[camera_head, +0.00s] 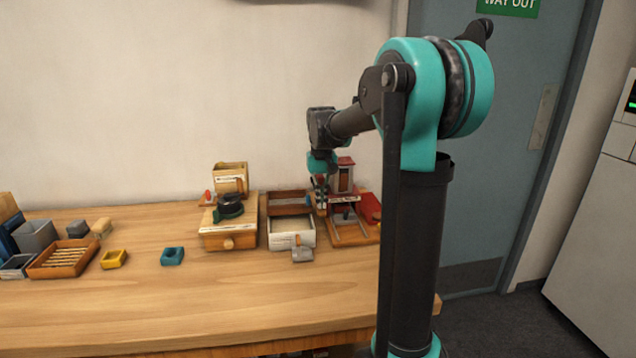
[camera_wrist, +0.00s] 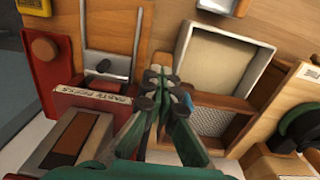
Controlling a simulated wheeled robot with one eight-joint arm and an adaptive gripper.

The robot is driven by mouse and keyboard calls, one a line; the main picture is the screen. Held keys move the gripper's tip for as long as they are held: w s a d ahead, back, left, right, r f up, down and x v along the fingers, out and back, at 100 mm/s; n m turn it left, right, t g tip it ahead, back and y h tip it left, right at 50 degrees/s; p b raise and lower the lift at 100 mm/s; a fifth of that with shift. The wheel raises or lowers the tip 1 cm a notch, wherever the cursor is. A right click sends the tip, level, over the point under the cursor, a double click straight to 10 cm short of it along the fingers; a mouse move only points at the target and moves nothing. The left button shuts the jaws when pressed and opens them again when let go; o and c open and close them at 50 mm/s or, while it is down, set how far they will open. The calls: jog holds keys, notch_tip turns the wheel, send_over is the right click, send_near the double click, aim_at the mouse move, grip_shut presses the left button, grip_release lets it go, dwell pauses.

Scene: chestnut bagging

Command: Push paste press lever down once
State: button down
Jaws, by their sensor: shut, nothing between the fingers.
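The paste press (camera_head: 343,178) stands at the back right of the table, with a red top and a wooden base. In the wrist view its label plate (camera_wrist: 92,97) reads as paste press. I cannot tell which part is the lever. My gripper (camera_head: 320,192) is just left of the press; in the wrist view its shut, empty fingertips (camera_wrist: 158,78) are between the press and a white tray. Contact cannot be told.
The white tray (camera_head: 291,241) and a brown tray (camera_head: 289,197) lie left of the press. A wooden grinder box (camera_head: 230,238) stands further left. Yellow (camera_head: 114,259) and teal (camera_head: 172,256) pieces lie left. The front table is clear.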

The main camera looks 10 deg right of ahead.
jog(key=shift+f, duration=0.15)
notch_tip(320, 180, up, 10)
jog(key=shift+w+f, duration=0.15)
jog(key=shift+w, duration=0.25)
dwell(0.7)
notch_tip(320, 180, up, 5)
dwell(0.5)
jog(key=shift+s, duration=0.1)
